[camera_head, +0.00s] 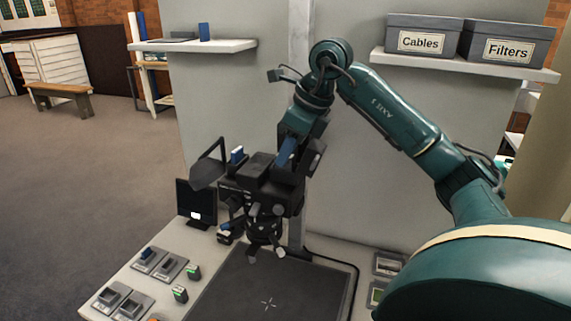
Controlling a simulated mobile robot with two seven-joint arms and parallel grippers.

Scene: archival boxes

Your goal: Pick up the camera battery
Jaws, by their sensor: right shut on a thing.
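My right gripper (266,250) hangs above the back of the dark mat, pointing down. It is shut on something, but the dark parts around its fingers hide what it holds. Two small black and green blocks (193,272), (180,293), which look like batteries, stand on the table left of the mat, apart from the gripper. I cannot tell which of these is the camera battery. My left gripper is out of view.
The dark mat (270,300) with a white cross has bare room in front. More grey cradles (172,267), (122,302) sit at the table's left. A small black screen (197,203) stands behind them. A pale upright column (300,40) rises behind the gripper.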

